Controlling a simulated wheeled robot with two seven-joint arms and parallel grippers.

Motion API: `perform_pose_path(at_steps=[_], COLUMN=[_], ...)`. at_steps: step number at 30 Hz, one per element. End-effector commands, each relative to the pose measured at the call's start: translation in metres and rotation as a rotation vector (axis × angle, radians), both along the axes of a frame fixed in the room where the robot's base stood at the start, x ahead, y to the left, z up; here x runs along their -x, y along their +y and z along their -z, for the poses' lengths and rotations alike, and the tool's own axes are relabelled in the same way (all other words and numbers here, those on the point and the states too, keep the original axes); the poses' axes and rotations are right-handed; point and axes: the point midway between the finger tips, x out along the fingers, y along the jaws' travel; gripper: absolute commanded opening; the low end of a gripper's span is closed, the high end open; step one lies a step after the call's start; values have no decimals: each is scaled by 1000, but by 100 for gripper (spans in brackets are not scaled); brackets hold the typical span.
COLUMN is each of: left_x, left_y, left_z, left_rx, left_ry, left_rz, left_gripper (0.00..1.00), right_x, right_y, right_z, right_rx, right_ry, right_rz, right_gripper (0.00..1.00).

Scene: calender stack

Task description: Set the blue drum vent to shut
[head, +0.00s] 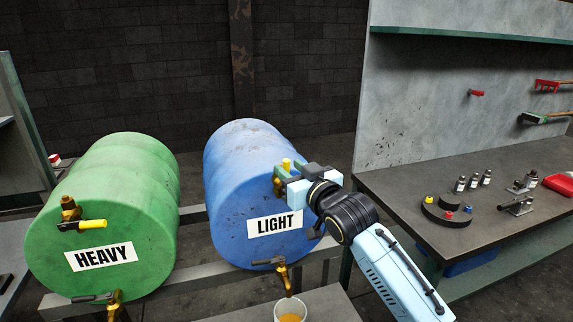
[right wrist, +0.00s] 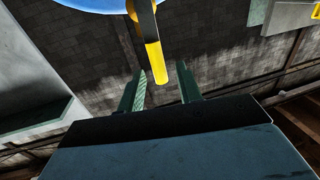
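The blue drum (head: 232,170) labelled LIGHT lies on its side on a rack. Its vent is a brass fitting (head: 277,183) high on the front face, with a yellow handle (head: 286,164) that stands up in the head view. My right gripper (head: 284,179) is at this vent and partly covers it. In the right wrist view the yellow handle (right wrist: 155,62) reaches between the two spread fingers of the right gripper (right wrist: 161,88), with gaps visible on both sides. My left gripper is not in view.
A green drum (head: 130,180) labelled HEAVY lies to the left, its yellow vent handle (head: 92,224) lying sideways. A brass tap (head: 284,272) sits low on the blue drum, above a cup (head: 290,312).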

Motion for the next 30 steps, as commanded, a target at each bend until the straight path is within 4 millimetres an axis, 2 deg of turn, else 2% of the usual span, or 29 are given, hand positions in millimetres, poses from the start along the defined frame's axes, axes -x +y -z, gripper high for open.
perform_pose_path(at_steps=[6,18,19,27,30], left_x=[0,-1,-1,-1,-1], left_y=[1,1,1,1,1], left_z=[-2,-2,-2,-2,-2], left_rx=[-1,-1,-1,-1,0], left_ry=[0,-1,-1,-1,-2], left_rz=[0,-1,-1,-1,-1], left_gripper=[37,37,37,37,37], right_x=[-18,-23,-23,-23,-23], right_y=[10,13,13,13,13], right_z=[0,0,0,0,0], right_rx=[0,0,-1,-1,-1], right_ry=[1,0,0,0,0], right_rz=[0,0,0,0,0], right_gripper=[35,35,34,0,0])
